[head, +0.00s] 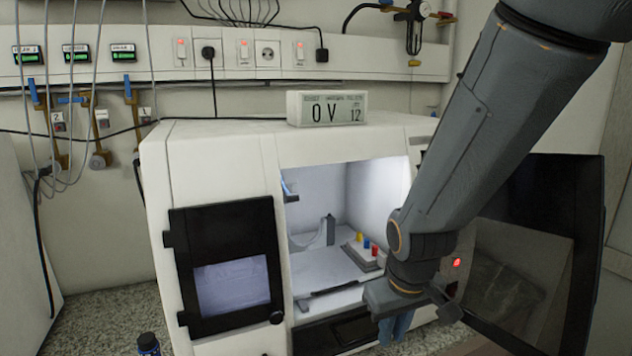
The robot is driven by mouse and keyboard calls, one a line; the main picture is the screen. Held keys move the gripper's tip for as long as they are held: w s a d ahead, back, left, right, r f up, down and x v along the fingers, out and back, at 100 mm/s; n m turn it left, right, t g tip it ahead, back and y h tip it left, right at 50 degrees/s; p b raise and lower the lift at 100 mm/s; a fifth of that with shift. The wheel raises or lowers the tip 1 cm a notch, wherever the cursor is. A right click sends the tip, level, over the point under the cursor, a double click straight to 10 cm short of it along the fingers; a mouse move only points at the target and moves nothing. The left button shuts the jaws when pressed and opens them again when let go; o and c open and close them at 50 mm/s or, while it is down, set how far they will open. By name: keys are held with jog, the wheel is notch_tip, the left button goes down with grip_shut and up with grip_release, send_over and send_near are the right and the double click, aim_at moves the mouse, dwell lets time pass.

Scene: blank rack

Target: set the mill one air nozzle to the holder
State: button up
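The white mill (220,155) stands on the bench with its front opening uncovered. A small blue part (290,188) sits at the upper left edge of the opening; it may be the air nozzle or its holder, but it is too small to tell. My gripper (396,328) hangs in front of the mill, to the lower right of the opening. Blue shapes show at its lower end; I cannot tell whether they are its fingers or a held thing. Its fingertips are not clear enough to show whether it is open or shut.
The mill's dark door (530,250) stands swung open at the right. Inside the mill are a white block with coloured knobs (366,251) and an upright bracket (330,230). A display box (327,108) sits on top. A dark blue-capped bottle (148,344) stands at the lower left.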

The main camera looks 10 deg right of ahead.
jog(key=w+r+n+t, duration=0.2)
jog(key=w+n, duration=0.1)
jog(key=w, duration=0.1)
jog(key=w+d+r+n+t, duration=0.1)
jog(key=w+r+n+t, duration=0.1)
jog(key=w, duration=0.3)
jog(key=w+r+n+t, duration=0.2)
jog(key=w+n, duration=0.2)
jog(key=w, duration=0.1)
jog(key=shift+d+b, duration=0.35)
jog(key=w+a+r+n+t+y+b, duration=0.1)
jog(key=w+a+r+n+t+y, duration=0.2)
jog(key=r+n, duration=0.4)
jog(key=w+a+r+n+t+y, duration=0.2)
jog(key=w+a+r+n+y, duration=0.25)
jog(key=n, duration=0.45)
jog(key=s+a+r+n+g+y, duration=0.3)
jog(key=s+a+r+n+y, duration=0.3)
jog(key=n, duration=0.4)
jog(key=w+a+y+p, duration=0.1)
jog(key=w+a+p, duration=0.1)
jog(key=w+a, duration=0.3)
jog(key=shift+w+a, duration=0.2)
jog(key=shift+a, duration=0.15)
jog(key=shift+f, duration=0.1)
grip_shut()
